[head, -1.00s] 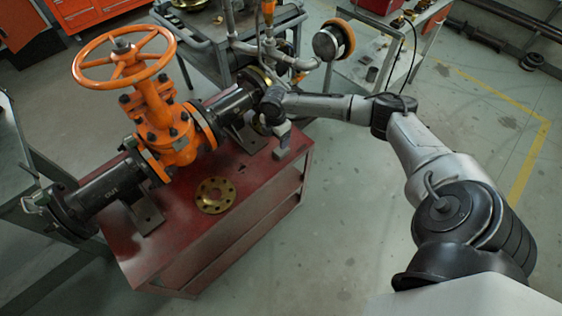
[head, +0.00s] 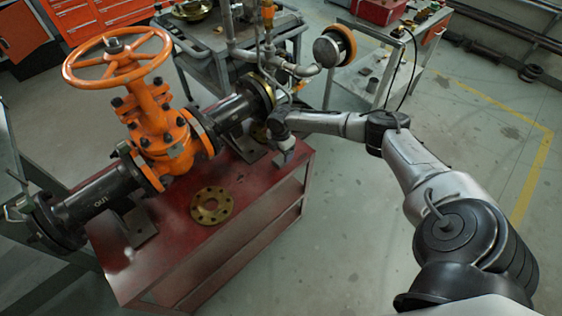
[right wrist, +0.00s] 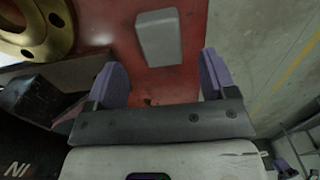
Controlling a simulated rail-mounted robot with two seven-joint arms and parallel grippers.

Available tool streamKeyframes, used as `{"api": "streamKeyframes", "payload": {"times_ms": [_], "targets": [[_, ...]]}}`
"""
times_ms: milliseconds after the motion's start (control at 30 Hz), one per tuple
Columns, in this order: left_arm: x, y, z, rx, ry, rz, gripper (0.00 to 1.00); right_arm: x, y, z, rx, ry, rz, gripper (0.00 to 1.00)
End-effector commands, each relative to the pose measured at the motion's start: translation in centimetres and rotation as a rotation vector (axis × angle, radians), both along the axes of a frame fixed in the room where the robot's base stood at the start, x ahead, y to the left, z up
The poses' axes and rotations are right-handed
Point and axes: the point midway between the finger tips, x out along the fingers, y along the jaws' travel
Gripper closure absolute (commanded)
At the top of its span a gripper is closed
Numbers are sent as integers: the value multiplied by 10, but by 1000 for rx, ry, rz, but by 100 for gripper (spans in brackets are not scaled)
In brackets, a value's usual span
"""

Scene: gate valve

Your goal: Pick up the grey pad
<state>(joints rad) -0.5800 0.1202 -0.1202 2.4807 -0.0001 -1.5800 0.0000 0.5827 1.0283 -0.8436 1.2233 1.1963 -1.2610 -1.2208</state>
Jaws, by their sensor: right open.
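The grey pad (right wrist: 160,37), a small block, lies on the red bench top (right wrist: 178,82) in the right wrist view. My right gripper (right wrist: 164,64) is open, with its two purple fingers apart. The pad is ahead of the fingertips, roughly in line with the gap between them, and is not held. In the head view my right gripper (head: 285,146) is low over the right end of the red bench (head: 165,235). My left gripper is not in view.
The orange gate valve (head: 158,125) and its black pipe stand along the bench. A brass flange ring (head: 211,205) lies on the bench front. A black pipe support and a brass flange (right wrist: 45,28) are close left of my right gripper. Open floor lies right.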

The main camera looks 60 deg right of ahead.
Motion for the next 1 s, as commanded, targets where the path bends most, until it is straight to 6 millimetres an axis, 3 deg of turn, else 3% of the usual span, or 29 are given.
{"api": "streamKeyframes", "payload": {"times_ms": [400,700,1000], "targets": [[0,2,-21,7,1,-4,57,-2,-1,-46,1,1,-1,22],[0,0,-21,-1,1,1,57,-2,-1,-51,1,0,-1,22],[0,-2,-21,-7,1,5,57,-2,-1,-51,0,0,-1,51]]}}
